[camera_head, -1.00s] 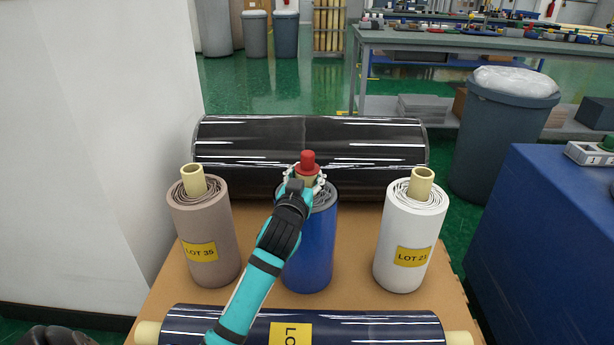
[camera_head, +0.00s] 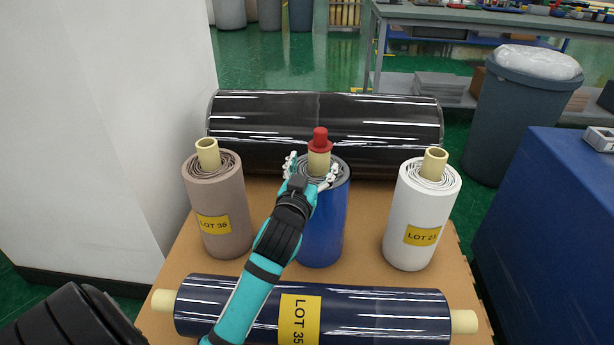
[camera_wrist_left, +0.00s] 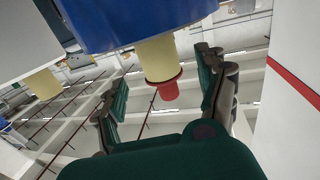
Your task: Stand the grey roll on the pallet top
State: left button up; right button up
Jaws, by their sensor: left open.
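A grey-brown roll (camera_head: 217,200) with a yellow LOT 35 label stands upright at the left of the tan pallet top (camera_head: 180,268). A blue roll (camera_head: 330,225) with grey windings at its top stands upright in the middle. Its cream core (camera_head: 318,162) has a red cap (camera_head: 320,140). My left gripper (camera_head: 312,170) is open at this core, fingers spread to either side. The left wrist view shows the cream core (camera_wrist_left: 157,58) and red cap (camera_wrist_left: 168,91) between the open fingers (camera_wrist_left: 162,100), apart from them. My right gripper is out of view.
A white roll (camera_head: 420,215) stands at the right. A large glossy black roll (camera_head: 320,115) lies behind, and a navy roll (camera_head: 375,310) lies across the front. A white wall (camera_head: 100,130) is at left; a blue cabinet (camera_head: 550,230) and grey bin (camera_head: 515,125) are at right.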

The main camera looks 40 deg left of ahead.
pick_arm(q)
jog(key=v, duration=0.5)
jog(key=shift+f, duration=0.1)
dwell(0.4)
